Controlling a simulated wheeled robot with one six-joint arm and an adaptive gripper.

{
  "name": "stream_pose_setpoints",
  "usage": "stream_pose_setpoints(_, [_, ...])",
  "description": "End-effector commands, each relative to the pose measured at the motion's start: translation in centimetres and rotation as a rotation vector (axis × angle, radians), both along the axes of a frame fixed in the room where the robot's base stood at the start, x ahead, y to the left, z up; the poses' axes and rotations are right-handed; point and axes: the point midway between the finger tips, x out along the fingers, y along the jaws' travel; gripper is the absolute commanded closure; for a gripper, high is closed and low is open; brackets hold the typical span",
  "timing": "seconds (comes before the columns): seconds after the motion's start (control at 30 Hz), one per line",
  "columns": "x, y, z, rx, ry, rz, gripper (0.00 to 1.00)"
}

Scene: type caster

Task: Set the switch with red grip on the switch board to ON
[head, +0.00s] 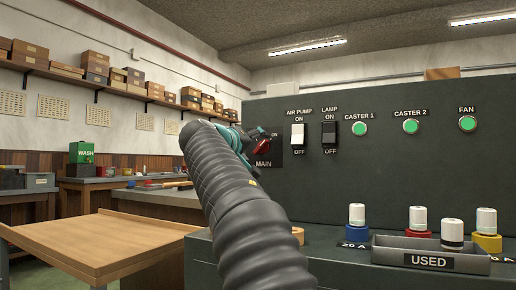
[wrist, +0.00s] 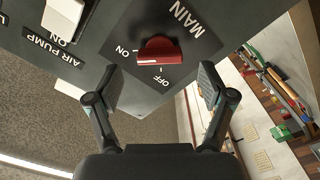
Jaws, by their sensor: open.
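The switch with the red grip (wrist: 160,50) sits on a dark plate labelled MAIN in the wrist view. ON is printed to the left of the grip there and OFF below it. My gripper (wrist: 160,88) is open, with one finger on each side of the grip and no clear contact. My arm hides part of the plate. The switch board (head: 400,165) is dark green-grey.
An AIR PUMP rocker (head: 297,134) and a LAMP rocker (head: 329,134) are right of the red grip, with several green buttons (head: 410,126) beyond. A USED tray (head: 400,255) with fuses stands below on the ledge. A wooden table (head: 95,240) is at left.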

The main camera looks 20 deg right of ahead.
Motion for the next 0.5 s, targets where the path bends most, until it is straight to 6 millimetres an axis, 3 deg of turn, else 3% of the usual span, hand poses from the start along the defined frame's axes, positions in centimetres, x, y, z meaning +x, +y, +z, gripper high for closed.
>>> stream_pose_setpoints(0.2, [-2.8,3.7,0.0,0.001,-0.001,0.004,0.19])
stream_pose_setpoints(0.5, [-4.9,6.2,0.0,-0.001,0.0,-0.001,0.19])
